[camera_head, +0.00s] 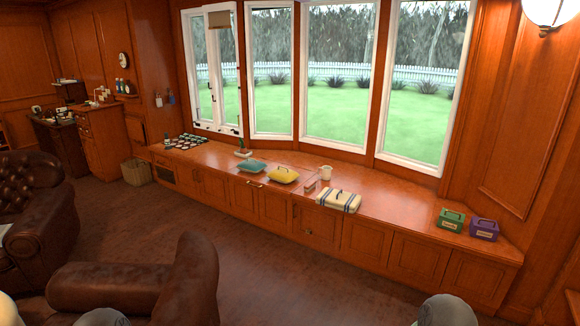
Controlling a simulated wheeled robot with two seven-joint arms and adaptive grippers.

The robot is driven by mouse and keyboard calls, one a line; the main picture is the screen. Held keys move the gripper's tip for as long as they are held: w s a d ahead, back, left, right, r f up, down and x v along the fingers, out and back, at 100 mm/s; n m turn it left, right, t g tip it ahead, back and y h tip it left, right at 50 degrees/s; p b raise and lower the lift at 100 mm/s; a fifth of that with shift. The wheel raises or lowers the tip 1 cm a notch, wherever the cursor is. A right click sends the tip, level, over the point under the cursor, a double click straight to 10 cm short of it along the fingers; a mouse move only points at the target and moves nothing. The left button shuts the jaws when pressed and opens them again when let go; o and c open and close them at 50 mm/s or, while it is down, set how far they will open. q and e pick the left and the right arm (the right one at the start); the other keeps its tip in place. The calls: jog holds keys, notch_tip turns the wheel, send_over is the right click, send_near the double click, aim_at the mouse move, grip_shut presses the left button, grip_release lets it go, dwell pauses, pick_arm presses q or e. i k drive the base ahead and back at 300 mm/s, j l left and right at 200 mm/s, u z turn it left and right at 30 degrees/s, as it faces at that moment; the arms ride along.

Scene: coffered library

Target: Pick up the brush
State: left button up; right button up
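I cannot make out a brush for certain. A small item with a green upright part on a pale base (243,152) stands on the window bench (390,207), left of the middle; it is too small to tell whether it is a brush. Neither of my grippers shows in the head view. Only rounded grey and white parts of my own arms show at the bottom edge.
Leather armchairs (140,285) stand at left. Floor before the bench is clear.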

aim_at(309, 186)
jog(key=i+l, duration=0.35)
jog(key=i, duration=0.2)
jog(key=i+l+z, duration=0.1)
jog(key=i+l, duration=0.6)
jog(key=i, duration=0.35)
jog(key=i+j+u, duration=0.2)
jog(key=i, duration=0.55)
jog(key=i+l+u, duration=0.25)
jog(key=i, duration=0.5)
jog(key=i+l+u, duration=0.2)
jog(key=i, duration=0.6)
jog(key=i+j+z, duration=0.35)
jog(key=i, duration=0.3)
jog(key=i+j+z, duration=0.35)
jog(key=i+j, duration=0.25)
jog(key=j, duration=0.15)
